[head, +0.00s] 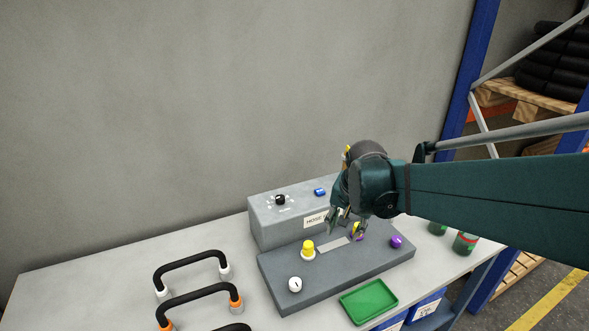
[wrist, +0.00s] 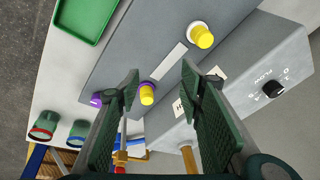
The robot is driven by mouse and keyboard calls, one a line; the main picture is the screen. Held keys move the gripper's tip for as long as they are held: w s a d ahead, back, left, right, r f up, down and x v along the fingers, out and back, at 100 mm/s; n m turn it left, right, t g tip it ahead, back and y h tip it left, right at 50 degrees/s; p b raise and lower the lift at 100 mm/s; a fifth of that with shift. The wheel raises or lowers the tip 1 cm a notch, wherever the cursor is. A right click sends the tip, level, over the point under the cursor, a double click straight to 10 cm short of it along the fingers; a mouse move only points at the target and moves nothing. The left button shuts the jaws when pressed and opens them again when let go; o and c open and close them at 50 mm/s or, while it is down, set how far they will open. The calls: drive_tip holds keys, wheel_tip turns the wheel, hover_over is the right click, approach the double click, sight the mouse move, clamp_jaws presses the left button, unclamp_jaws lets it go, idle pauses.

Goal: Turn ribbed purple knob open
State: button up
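A purple knob (head: 396,241) stands near the right end of the grey panel (head: 300,295); its ribs are too small to make out. It also shows in the wrist view (wrist: 96,100), just left of the left finger, partly covered. A yellow knob with a purple base (wrist: 147,95) shows between my fingers, nearer the left one; in the head view my gripper partly hides its purple base (head: 360,238). My gripper (head: 345,226) is open and empty over the panel; its spread fingers show in the wrist view (wrist: 162,72).
A yellow knob on a white base (head: 308,249) and a white knob (head: 295,284) stand left on the panel. Behind is a raised grey box (head: 265,228) with a black knob.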

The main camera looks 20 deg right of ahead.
drive_tip(key=d+m+g+p, duration=0.2)
drive_tip(key=d+m+p, duration=0.3)
drive_tip(key=d, duration=0.6)
drive_tip(key=m+y+p, duration=0.1)
drive_tip(key=m+p, duration=0.3)
approach(397, 239)
drive_tip(key=shift+w+a+f+g, duration=0.15)
drive_tip(key=shift+w+a+g, duration=0.25)
drive_tip(key=shift+w, duration=0.25)
drive_tip(key=shift+s+d+f, duration=0.2)
drive_tip(key=shift+d+f, duration=0.05)
drive_tip(key=shift+d, duration=0.2)
drive_tip(key=shift+f, duration=0.25)
drive_tip(key=shift+f, duration=3.7)
drive_tip(key=shift+c, duration=0.4)
drive_tip(key=c, duration=0.8)
